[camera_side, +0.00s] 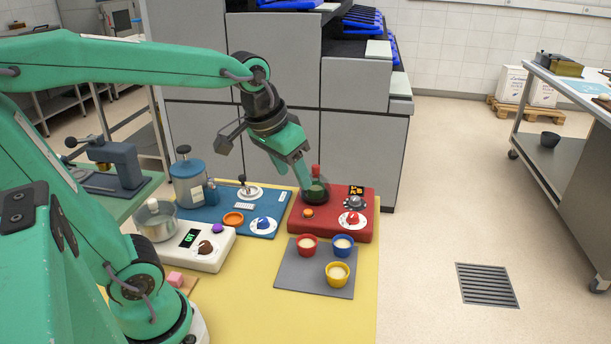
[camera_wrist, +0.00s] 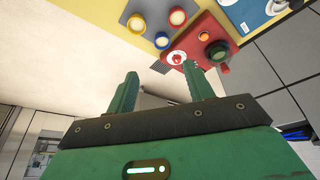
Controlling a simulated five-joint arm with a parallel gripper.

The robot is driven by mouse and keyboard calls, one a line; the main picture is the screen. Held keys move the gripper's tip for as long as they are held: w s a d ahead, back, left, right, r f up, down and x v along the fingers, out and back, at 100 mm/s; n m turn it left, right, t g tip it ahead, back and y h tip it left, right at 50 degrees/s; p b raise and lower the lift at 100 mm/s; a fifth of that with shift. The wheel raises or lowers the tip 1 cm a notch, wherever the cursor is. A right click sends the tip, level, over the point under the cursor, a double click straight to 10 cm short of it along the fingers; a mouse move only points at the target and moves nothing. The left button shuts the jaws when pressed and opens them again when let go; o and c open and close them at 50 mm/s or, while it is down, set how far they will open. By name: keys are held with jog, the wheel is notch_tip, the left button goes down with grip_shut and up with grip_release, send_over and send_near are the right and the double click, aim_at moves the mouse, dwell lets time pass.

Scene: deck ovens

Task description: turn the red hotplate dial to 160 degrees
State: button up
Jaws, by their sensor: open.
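The red hotplate (camera_side: 330,232) stands at the right of the yellow table and also shows at the top of the wrist view (camera_wrist: 205,22). Its red dial (camera_side: 352,217) sits on a white scale disc at the front right; the dial also shows in the wrist view (camera_wrist: 177,58). The scale marks are too small to read. My gripper (camera_side: 303,177) is open and empty, above and beside the flask, apart from the dial. In the wrist view, both fingers (camera_wrist: 160,88) are spread.
Red, blue and yellow cups (camera_side: 338,272) stand on a grey mat (camera_side: 290,280) before the hotplate. A blue device with its own dial (camera_side: 263,225) stands left of it, and a white one (camera_side: 215,255) further left. Grey cabinets stand behind.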

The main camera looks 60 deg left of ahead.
jog(key=w+a+f+n+g, duration=0.2)
jog(key=w+f, duration=0.2)
jog(key=w, duration=0.8)
jog(key=n+g, duration=0.1)
jog(key=g, duration=0.1)
send_near(353, 214)
jog(key=shift+s, duration=0.15)
jog(key=shift+w+f, duration=0.3)
jog(key=shift+f, duration=0.15)
jog(key=shift+f, duration=0.1)
jog(key=shift+f, duration=3.8)
jog(key=shift+c, duration=0.2)
jog(key=c, duration=0.9)
